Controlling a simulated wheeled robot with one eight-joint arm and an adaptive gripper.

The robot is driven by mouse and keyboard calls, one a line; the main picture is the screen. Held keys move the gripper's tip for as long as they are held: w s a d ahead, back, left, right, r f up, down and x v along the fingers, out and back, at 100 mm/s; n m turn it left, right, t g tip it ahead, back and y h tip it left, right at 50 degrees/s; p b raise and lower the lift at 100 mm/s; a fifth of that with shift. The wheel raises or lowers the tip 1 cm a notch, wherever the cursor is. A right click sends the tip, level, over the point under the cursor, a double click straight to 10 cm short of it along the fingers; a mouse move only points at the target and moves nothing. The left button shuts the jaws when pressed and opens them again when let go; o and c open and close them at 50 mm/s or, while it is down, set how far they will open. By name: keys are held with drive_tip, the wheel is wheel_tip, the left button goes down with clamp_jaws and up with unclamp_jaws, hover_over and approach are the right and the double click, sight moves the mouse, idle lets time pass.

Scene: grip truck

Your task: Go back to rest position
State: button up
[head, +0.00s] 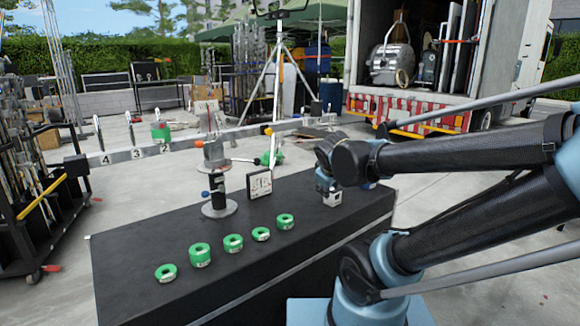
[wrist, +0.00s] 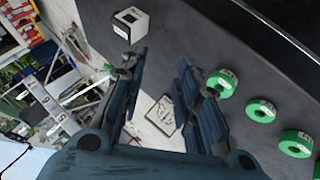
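My gripper (wrist: 160,72) is open in the wrist view, its two dark blue fingers apart with nothing held between them. In the head view my arm reaches in from the right, and its end is over the right part of the black case, mostly hidden by the arm links. Several green rolls of tape (head: 233,242) lie in a row on the black case top (head: 150,245). They also show at the right of the wrist view (wrist: 261,110). A small white and black cube (wrist: 130,24) sits on the case near one fingertip.
A black stand with a round base (head: 219,208) and a small framed board (head: 259,184) stand on the case. Behind it is a numbered rail (head: 120,156) with a green roll (head: 160,132) at it. A tool cart (head: 40,215) is left; an open truck (head: 420,105) is behind.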

drive_tip(key=s+d+f+m+g, duration=0.3)
drive_tip(key=s+f+m, duration=0.1)
drive_tip(key=s, duration=0.4)
drive_tip(key=s+d+f+m+g, duration=0.3)
drive_tip(key=s+f+m, duration=0.2)
drive_tip(key=s, duration=0.3)
drive_tip(key=shift+d+y, duration=0.3)
drive_tip(key=shift+y, duration=0.1)
